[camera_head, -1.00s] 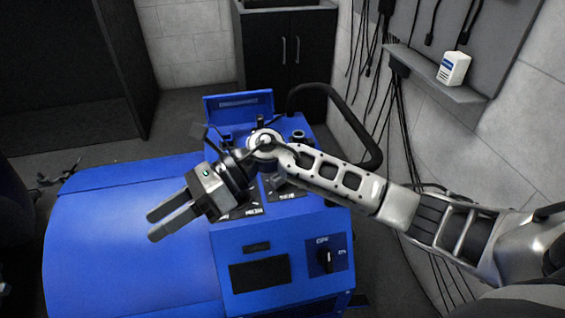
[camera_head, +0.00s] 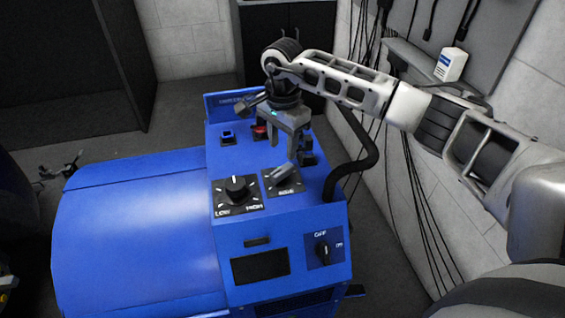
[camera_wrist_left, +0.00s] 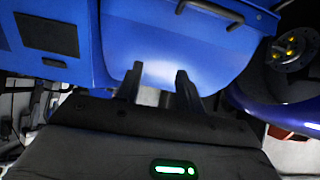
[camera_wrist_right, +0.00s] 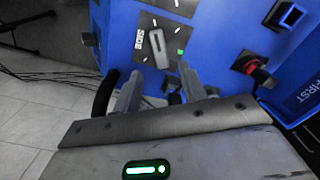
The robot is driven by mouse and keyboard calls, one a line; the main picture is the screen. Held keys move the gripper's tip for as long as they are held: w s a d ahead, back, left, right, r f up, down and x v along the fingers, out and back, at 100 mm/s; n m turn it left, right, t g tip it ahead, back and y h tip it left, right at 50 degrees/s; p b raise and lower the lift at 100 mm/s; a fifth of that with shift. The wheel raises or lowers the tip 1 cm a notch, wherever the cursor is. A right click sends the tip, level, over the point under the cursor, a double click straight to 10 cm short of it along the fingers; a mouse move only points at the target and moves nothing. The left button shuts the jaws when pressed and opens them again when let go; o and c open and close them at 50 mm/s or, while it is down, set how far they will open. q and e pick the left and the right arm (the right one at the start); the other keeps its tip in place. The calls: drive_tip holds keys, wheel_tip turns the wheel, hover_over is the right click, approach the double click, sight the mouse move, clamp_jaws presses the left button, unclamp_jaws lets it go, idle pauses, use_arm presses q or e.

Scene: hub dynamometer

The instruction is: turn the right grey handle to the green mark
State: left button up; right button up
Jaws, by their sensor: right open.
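The right grey handle (camera_head: 284,177) is a short grey lever on a small black plate on top of the blue console. In the right wrist view the handle (camera_wrist_right: 158,46) lies ahead of the fingertips, with a bright green mark (camera_wrist_right: 180,51) on the plate beside it. The handle does not point at the mark. My right gripper (camera_head: 284,148) points down just above and behind the handle. Its fingers (camera_wrist_right: 160,86) are apart and empty. My left gripper (camera_wrist_left: 157,80) shows only in its own wrist view, open and empty, facing the blue machine.
A black LOW–HIGH knob (camera_head: 237,188) sits left of the handle. A red button (camera_head: 260,131) stands behind, near my right gripper. An OFF/ON switch (camera_head: 323,250) is on the console front. A thick black hose (camera_head: 364,150) curves along the right side.

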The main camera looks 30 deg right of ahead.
sight(283, 169)
wheel_tip(283, 169, down, 8)
drive_tip(key=shift+r+p, duration=0.2)
drive_tip(key=shift+p, duration=0.15)
clamp_jaws()
